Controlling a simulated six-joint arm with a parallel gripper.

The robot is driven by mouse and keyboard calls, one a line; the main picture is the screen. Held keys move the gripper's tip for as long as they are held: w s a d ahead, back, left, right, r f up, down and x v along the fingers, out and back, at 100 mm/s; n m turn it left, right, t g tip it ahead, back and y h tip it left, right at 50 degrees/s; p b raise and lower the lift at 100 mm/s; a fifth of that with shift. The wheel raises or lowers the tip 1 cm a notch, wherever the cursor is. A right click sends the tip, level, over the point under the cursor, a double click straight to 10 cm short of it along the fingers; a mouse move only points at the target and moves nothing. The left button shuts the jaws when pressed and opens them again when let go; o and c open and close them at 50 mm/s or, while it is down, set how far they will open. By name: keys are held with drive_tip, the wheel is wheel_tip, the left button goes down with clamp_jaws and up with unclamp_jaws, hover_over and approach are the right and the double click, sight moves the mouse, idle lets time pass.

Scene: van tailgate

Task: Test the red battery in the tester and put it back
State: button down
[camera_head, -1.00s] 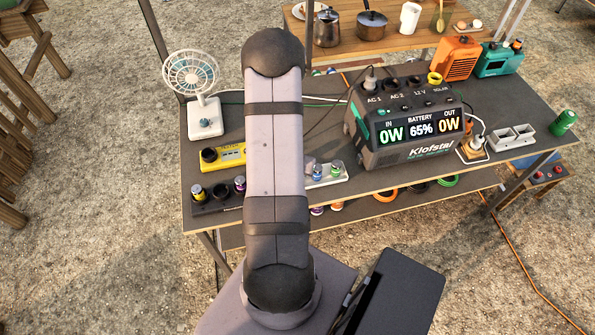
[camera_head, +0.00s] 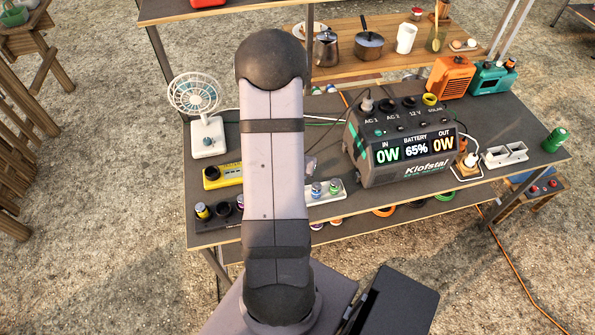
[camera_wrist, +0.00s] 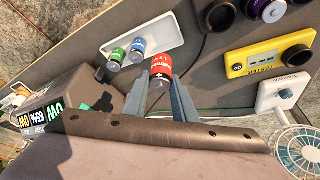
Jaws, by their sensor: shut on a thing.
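The red battery (camera_wrist: 161,66) is held between the two fingers of my gripper (camera_wrist: 160,83) in the wrist view, its lettered side showing. It appears clear of the white tray (camera_wrist: 168,27), which holds a blue battery (camera_wrist: 138,46) and a green battery (camera_wrist: 117,56). The yellow tester (camera_wrist: 268,61), with a dark round part at its end, lies apart from the gripper, to the right. In the head view, the tester (camera_head: 222,175) is left of my arm and partly covered by it; the white tray (camera_head: 343,193) is on the right. The red battery is not clearly visible there.
A black holder (camera_head: 222,220) with yellow-banded and purple batteries sits at the table's front left. A white fan (camera_head: 207,140) stands behind the tester. A large power station (camera_head: 405,150) reading 65% stands right of the tray. A green can (camera_head: 555,140) stands far right.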

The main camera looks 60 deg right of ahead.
drive_tip(key=shift+w+a+r+p, duration=0.15)
drive_tip(key=shift+w+p, duration=0.4)
drive_tip(key=w+a+p, duration=0.4)
drive_tip(key=w+p, duration=0.1)
drive_tip(key=w, duration=0.9)
drive_tip(key=w+a+p, duration=0.4)
drive_tip(key=w+p, duration=0.1)
drive_tip(key=w, duration=1)
drive_tip(key=shift+f, duration=0.2)
drive_tip(key=shift+d, duration=0.1)
drive_tip(key=shift+f+b, duration=1.8)
drive_tip(key=shift+f, duration=0.4)
drive_tip(key=shift+f, duration=0.2)
drive_tip(key=shift+f+b, duration=0.35)
drive_tip(key=shift+b, duration=0.1)
